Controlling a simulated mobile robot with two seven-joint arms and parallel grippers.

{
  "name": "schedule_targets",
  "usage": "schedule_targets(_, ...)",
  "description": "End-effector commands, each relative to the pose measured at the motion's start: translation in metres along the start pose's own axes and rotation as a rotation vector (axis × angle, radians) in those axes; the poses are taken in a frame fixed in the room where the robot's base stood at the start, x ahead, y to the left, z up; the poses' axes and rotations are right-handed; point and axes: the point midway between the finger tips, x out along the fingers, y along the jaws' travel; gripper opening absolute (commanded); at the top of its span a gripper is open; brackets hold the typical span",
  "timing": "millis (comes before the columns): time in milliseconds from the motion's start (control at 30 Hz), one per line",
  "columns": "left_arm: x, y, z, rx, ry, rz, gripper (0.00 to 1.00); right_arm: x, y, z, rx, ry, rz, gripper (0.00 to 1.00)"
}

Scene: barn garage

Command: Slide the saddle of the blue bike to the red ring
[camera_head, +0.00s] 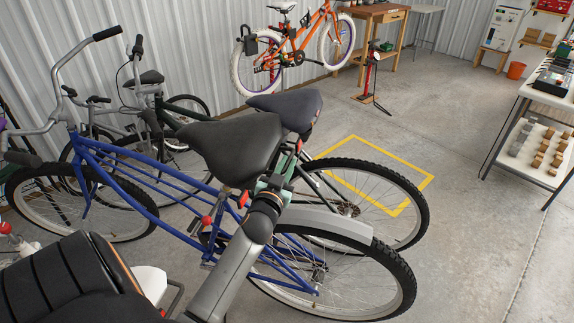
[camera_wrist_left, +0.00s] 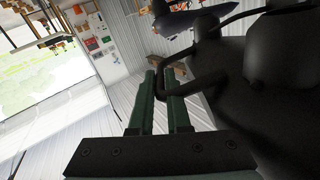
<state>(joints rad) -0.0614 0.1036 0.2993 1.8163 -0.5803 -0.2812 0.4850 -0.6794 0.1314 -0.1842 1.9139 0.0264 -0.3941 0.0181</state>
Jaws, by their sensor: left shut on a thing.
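The blue bike (camera_head: 125,180) stands on the garage floor with its black saddle (camera_head: 235,145) high at the middle of the head view. My left gripper (camera_head: 277,182) is at the underside of the saddle, by its rear right part. In the left wrist view its green fingers (camera_wrist_left: 162,112) are shut on a dark bent rail (camera_wrist_left: 192,82) under the saddle. The dark saddle underside (camera_wrist_left: 255,85) fills the right of that view. Small red parts (camera_head: 207,221) show below the saddle; I cannot tell which is the red ring. My right gripper is not in view.
A second bike with a dark saddle (camera_head: 288,107) stands close behind. An orange bike (camera_head: 300,40) hangs near the wall. A yellow floor square (camera_head: 425,183) lies right of the rear wheels. A shelf table (camera_head: 515,120) stands far right.

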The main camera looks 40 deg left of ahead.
Motion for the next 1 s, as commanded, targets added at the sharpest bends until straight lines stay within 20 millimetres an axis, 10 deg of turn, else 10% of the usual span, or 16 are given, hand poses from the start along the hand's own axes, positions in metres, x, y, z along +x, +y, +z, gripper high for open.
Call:
schedule_targets(500, 0.002, -0.005, 0.031, 0.001, -0.003, -0.002, 0.00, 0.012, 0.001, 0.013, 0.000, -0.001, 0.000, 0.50)
schedule_targets(533, 0.002, -0.005, 0.031, 0.001, -0.004, -0.002, 0.16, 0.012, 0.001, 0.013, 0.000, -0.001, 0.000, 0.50)
schedule_targets(767, 0.002, -0.005, 0.030, 0.000, -0.001, -0.001, 0.42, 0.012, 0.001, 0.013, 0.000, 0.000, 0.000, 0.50)
schedule_targets(1000, 0.002, -0.005, 0.029, 0.000, 0.001, -0.001, 0.45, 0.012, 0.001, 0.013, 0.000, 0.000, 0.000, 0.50)
